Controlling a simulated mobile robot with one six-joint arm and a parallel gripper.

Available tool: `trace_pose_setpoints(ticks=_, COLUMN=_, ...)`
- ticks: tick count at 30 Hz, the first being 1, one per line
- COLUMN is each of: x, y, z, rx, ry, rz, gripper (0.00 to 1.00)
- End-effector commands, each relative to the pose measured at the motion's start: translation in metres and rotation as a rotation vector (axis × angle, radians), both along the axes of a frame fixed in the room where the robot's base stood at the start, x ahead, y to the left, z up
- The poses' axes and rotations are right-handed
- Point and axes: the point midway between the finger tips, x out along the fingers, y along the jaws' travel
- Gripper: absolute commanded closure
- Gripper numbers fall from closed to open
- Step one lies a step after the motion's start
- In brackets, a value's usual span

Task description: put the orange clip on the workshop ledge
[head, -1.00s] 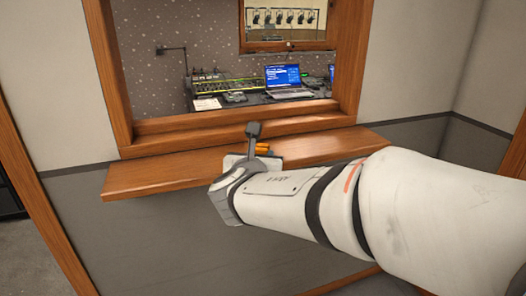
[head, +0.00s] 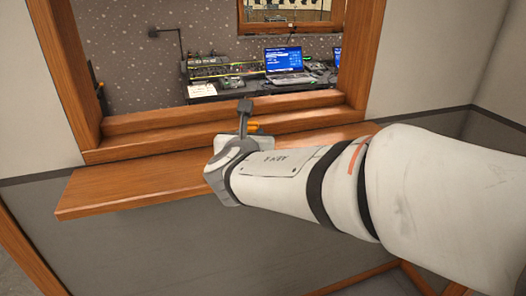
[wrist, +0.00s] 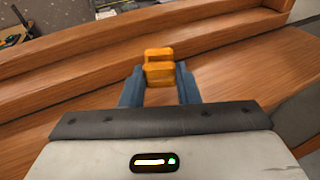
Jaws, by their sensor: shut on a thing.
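The orange clip (wrist: 158,70) is between the two fingers of my gripper (wrist: 160,84) in the wrist view, and the fingers are shut on it. In the head view a small part of the clip (head: 253,126) shows beside my gripper (head: 244,120), with the rest hidden by the fingers and wrist. The wooden workshop ledge (head: 130,193) runs below the window opening, and it fills much of the wrist view (wrist: 235,75). The gripper and clip appear over the ledge; I cannot tell whether the clip touches it.
A stepped wooden window frame (head: 150,122) rises behind the ledge. Beyond it, a desk holds a laptop (head: 285,62), mixing gear and a lamp (head: 180,45). The left part of the ledge is bare.

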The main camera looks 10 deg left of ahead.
Motion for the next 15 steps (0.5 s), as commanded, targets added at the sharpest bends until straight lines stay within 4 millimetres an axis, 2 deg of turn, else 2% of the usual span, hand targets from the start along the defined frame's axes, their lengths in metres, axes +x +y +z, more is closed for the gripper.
trace_pose_setpoints(ticks=10, x=0.001, y=-0.001, z=-0.049, rx=-0.003, ry=0.002, rz=-0.002, gripper=0.93)
trace_pose_setpoints(ticks=15, x=0.001, y=-0.001, z=-0.059, rx=0.001, ry=0.0, rz=-0.001, gripper=0.93)
